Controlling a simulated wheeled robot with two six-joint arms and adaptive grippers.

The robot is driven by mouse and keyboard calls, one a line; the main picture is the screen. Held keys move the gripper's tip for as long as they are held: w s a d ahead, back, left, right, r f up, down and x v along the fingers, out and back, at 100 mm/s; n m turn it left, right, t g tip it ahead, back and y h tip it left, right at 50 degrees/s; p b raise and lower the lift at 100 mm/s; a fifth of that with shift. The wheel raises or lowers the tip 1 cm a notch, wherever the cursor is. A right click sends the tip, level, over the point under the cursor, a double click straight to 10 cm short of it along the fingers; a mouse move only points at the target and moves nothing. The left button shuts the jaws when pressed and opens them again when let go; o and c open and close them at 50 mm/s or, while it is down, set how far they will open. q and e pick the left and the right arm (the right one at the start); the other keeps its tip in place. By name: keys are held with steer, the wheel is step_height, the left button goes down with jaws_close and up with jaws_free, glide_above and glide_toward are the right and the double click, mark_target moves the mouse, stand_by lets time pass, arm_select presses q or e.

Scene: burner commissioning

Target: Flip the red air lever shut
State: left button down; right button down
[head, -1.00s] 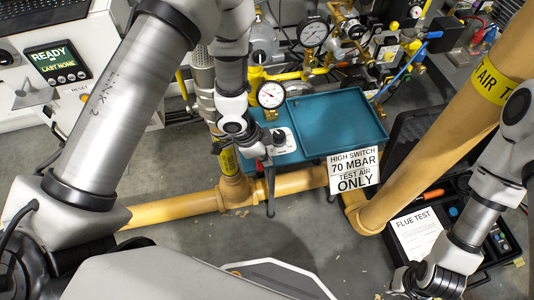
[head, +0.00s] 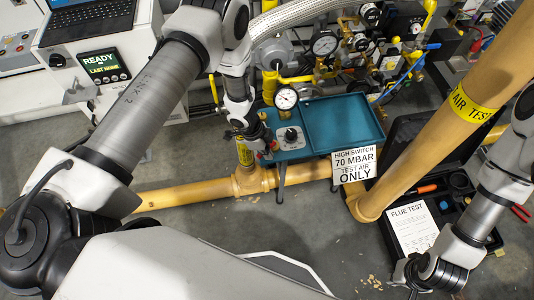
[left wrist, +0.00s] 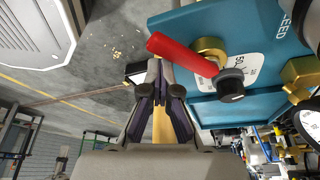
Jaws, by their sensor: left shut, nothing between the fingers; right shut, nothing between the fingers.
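The red air lever (left wrist: 183,54) shows large in the left wrist view. It slants from a brass valve body (left wrist: 210,48) on the teal panel to a free end at upper left. In the head view only a small red part (head: 274,146) shows beside my arm. My left gripper (left wrist: 158,68) is shut and empty, its tips just below the lever's free half in the wrist picture; I cannot tell whether they touch. In the head view, the left gripper (head: 262,151) is at the panel's left edge. My right gripper (head: 413,287) is shut and empty at lower right.
A black knob (left wrist: 232,85) sits close beside the lever. The teal tray (head: 343,122), gauge (head: 286,97) and 70 mbar sign (head: 354,164) are near. A tan pipe (head: 200,194) runs below. Open floor (head: 215,225) lies in front.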

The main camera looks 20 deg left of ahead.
arm_select(q)
steer(key=shift+a, duration=0.15)
steer(key=shift+f, duration=0.1)
steer(key=shift+w, duration=0.15)
stand_by(0.3)
steer(key=shift+w+d, duration=0.55)
